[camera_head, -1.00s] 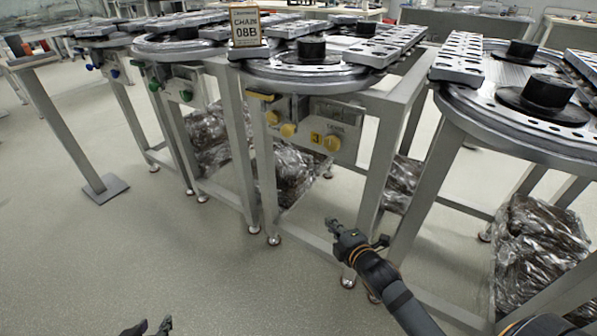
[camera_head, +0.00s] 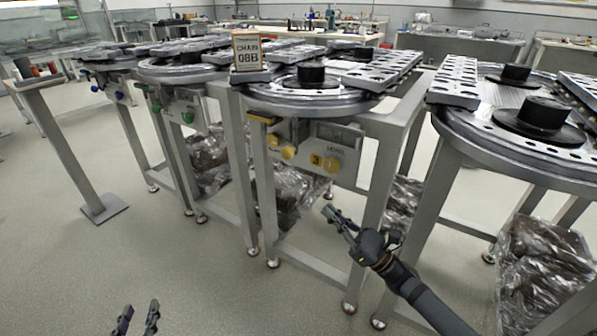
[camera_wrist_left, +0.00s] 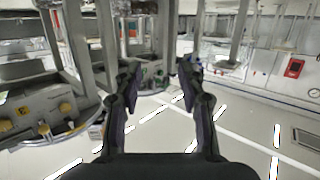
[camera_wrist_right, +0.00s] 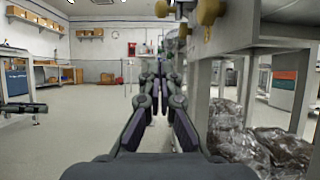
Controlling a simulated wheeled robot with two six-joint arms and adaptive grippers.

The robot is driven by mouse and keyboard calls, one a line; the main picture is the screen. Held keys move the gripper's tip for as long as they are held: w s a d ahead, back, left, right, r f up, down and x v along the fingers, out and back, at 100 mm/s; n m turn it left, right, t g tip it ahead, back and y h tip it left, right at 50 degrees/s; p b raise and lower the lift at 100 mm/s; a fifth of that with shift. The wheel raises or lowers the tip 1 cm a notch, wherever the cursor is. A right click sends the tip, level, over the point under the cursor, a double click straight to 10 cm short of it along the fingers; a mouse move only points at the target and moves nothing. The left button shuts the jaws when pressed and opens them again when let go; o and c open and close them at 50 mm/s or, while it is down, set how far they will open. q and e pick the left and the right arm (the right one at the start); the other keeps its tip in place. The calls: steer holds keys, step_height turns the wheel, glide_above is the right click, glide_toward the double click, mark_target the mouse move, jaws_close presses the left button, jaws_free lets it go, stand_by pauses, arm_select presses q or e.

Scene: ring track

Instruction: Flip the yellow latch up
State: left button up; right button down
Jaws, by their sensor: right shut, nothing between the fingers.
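The yellow latch (camera_head: 262,118) appears as a short yellow bar under the front left edge of the middle ring-track table. It looks roughly level. Round yellow knobs (camera_head: 288,153) sit on the grey panel below it. My right gripper (camera_head: 333,216) is shut and empty, in front of that table, below and right of the knobs and touching nothing. The right wrist view shows brass-yellow knobs (camera_wrist_right: 208,12) at its top edge. My left gripper (camera_head: 137,312) is open and empty, low at the bottom left, far from the latch. The left wrist view shows its fingers (camera_wrist_left: 157,85) wide apart.
A sign (camera_head: 250,55) stands on the middle table. Tables with green knobs (camera_head: 187,117) and blue knobs (camera_head: 94,87) stand further left. Another ring-track table (camera_head: 540,130) is at right. Plastic-wrapped bundles (camera_head: 540,255) lie below. The floor (camera_head: 190,265) at front left is clear.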

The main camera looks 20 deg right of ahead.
arm_select(q)
step_height(320, 180, up, 20)
steer(key=t+b, duration=0.2)
steer(key=t, duration=0.7)
step_height(320, 180, down, 6)
steer(key=w+g, duration=0.1)
steer(key=g, duration=0.1)
steer(key=shift+f+g, duration=0.2)
steer(key=shift+g, duration=0.2)
arm_select(e)
steer(key=s+r+x, duration=0.1)
steer(key=r+x, duration=0.1)
steer(key=x, duration=1.1)
steer(key=shift+d+r, duration=0.15)
steer(key=shift+d, duration=0.3)
arm_select(q)
steer(key=shift+w+a+p, duration=0.1)
steer(key=shift+p, duration=0.2)
arm_select(e)
steer(key=shift+s, duration=0.1)
